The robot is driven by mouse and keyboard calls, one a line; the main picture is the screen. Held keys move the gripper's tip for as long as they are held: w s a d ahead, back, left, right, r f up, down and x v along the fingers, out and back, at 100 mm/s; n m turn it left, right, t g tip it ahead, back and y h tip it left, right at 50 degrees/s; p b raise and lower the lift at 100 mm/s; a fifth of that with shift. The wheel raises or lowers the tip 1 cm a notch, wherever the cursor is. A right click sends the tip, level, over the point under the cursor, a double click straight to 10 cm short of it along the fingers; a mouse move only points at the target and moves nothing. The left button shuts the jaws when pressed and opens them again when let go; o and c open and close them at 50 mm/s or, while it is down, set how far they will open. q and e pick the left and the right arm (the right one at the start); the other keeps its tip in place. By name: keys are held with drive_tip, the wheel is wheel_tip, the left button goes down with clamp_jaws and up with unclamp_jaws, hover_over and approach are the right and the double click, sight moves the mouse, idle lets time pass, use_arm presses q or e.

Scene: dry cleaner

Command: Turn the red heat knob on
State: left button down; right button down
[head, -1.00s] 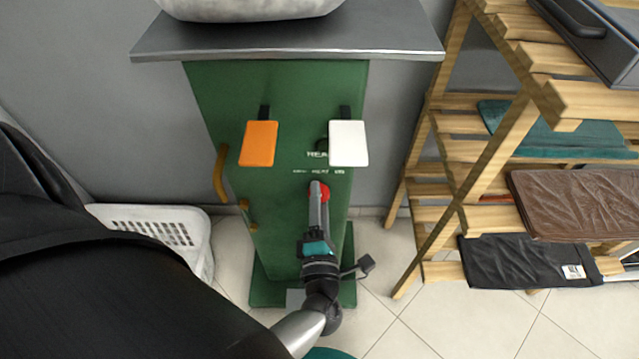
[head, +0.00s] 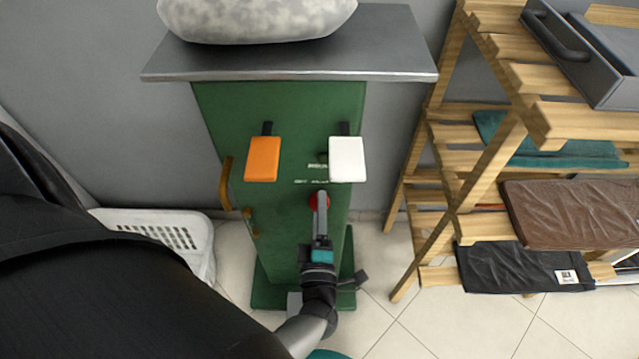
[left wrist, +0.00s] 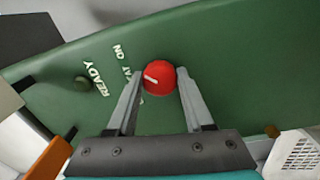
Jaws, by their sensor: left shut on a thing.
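The red heat knob (left wrist: 159,77) sits on the front of the green cabinet (left wrist: 235,60), with a pale pointer line on its face. The same gripper shows in the head view (head: 320,207), reaching up from below. White lettering (left wrist: 95,77) reading "READY" is beside the knob in the wrist view. My right gripper is not in view.
An orange pad (head: 264,158) and a white pad (head: 347,158) jut from the cabinet above the knob. A grey top (head: 290,65) overhangs it. A white basket (head: 160,229) stands left, a wooden rack (head: 470,180) right.

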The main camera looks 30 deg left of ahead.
use_arm(q)
drive_tip(key=shift+c, duration=1.4)
unclamp_jaws()
drive_tip(key=shift+d, duration=0.1)
